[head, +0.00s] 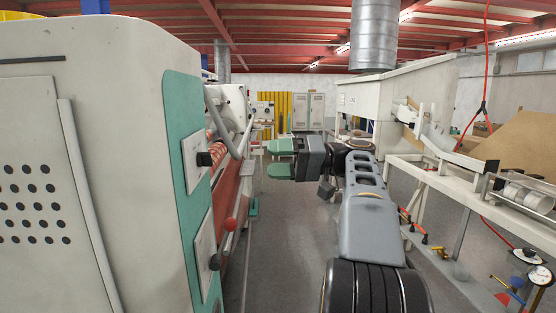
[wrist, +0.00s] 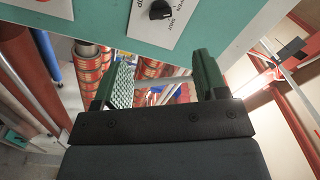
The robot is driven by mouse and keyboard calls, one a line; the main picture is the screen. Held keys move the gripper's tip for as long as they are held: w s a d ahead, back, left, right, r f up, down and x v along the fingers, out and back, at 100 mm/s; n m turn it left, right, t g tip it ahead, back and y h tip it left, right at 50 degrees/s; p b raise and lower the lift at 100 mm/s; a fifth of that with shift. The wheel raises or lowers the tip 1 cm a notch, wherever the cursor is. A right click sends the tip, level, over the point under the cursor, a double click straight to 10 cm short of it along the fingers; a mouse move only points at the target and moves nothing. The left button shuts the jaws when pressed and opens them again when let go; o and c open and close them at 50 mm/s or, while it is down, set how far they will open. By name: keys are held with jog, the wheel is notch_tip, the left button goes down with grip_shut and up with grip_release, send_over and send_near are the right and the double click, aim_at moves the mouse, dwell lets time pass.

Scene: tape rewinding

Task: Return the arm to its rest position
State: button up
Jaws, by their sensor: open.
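My arm (head: 370,225) reaches forward in the head view and bends left at its far end. My gripper (head: 276,158) points left toward the machine, in the aisle. In the wrist view my gripper (wrist: 165,78) has its two green pads wide apart, with nothing between them. A teal panel (wrist: 115,22) with a black knob (wrist: 160,10) is just beyond the fingertips; I cannot tell the exact gap.
A cream bench frame (head: 450,185) with gauges is on the right. Patterned rolls (wrist: 91,65) show behind the panel. Grey floor (head: 285,235) lies clear between.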

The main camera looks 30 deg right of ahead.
dwell(0.5)
jog(key=w+d+f+m+h+p, duration=0.1)
jog(key=w+d+f+m+h, duration=0.15)
jog(key=f+m+h, duration=0.8)
jog(key=s+a+f+n+g+p, duration=0.25)
jog(key=a+f+p, duration=0.2)
jog(key=f, duration=0.45)
jog(key=s+a+n+g+h+p, duration=0.3)
jog(key=s+a+n+h+p, duration=0.2)
jog(key=a, duration=0.8)
jog(key=s+n+p, duration=0.3)
jog(key=s+p, duration=0.2)
jog(key=shift+s+r, duration=0.3)
jog(key=shift+s, duration=0.1)
